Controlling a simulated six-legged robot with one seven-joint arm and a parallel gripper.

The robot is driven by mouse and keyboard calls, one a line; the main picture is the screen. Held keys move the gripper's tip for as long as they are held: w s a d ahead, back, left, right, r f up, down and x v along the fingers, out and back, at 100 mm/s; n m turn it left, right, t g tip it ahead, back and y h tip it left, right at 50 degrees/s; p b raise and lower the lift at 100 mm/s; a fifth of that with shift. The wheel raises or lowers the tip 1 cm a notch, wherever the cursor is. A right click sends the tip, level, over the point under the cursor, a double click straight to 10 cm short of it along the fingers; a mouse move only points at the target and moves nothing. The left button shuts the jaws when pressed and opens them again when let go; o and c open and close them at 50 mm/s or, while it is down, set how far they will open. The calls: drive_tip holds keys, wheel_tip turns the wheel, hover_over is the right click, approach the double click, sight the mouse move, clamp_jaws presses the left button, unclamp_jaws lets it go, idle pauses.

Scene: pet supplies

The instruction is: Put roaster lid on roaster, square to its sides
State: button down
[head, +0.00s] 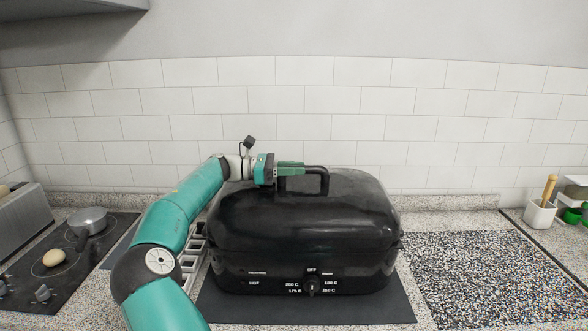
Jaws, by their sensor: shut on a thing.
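The black roaster (240,279) stands on a dark mat on the counter, its dial and white lettering facing me. The black domed roaster lid (300,215) sits over the roaster, its long sides looking about parallel to the roaster's front. From this view I cannot tell whether the rim is fully seated. My gripper (298,169) reaches in from the left and is shut on the lid's handle (325,181) on top. The far side of the rim is hidden.
The dark mat (300,311) lies under the roaster. At left are a cooktop (84,261) with a small pot (89,221) and a toaster (20,225). At right lie a speckled mat (490,275) and a white cup (539,215) with a wooden tool. The tiled wall stands close behind.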

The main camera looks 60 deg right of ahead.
drive_tip(key=shift+s, duration=0.1)
drive_tip(key=c, duration=1.1)
unclamp_jaws()
drive_tip(key=shift+c, duration=0.2)
drive_tip(key=shift+f, duration=0.2)
drive_tip(key=v, duration=1.4)
drive_tip(key=shift+d+r, duration=0.1)
drive_tip(key=shift+r, duration=0.05)
